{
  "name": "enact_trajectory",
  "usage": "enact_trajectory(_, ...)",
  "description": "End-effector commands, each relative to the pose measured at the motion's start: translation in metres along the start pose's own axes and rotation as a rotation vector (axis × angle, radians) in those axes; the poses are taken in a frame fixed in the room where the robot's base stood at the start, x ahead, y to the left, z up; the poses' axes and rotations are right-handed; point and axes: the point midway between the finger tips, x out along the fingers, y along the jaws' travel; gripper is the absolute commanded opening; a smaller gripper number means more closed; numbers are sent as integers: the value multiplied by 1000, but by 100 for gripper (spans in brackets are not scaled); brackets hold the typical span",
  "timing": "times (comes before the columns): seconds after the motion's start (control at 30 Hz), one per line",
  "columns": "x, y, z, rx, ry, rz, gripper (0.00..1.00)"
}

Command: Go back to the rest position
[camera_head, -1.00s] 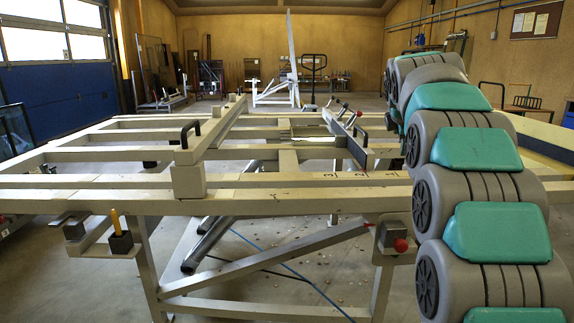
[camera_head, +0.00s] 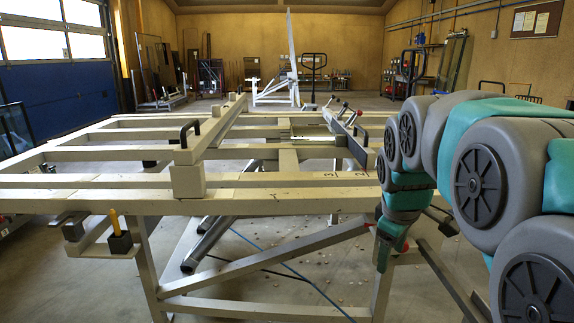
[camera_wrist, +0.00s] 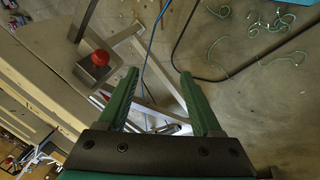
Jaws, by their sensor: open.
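My gripper (camera_wrist: 160,90) shows in the wrist view with its two green fingers apart and nothing between them. It points down over the floor, beside the frame's leg and a red ball knob (camera_wrist: 99,58). In the head view my arm bends down at the right front corner of the large beige tilting frame (camera_head: 250,200). My fingertips are not clear in the head view.
A box with a yellow-handled tool (camera_head: 120,240) sits on a bracket at the frame's front left. Black handles (camera_head: 190,130) stand on the frame's beams. Cables (camera_wrist: 170,45) and green curled scraps (camera_wrist: 255,40) lie on the concrete floor.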

Motion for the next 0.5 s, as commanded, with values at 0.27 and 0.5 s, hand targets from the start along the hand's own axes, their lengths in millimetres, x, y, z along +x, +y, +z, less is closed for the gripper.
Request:
enact_trajectory(0.27,23,-139,92,364,-160,-181,66)
enact_trajectory(0.5,37,-236,164,624,-325,-265,66)
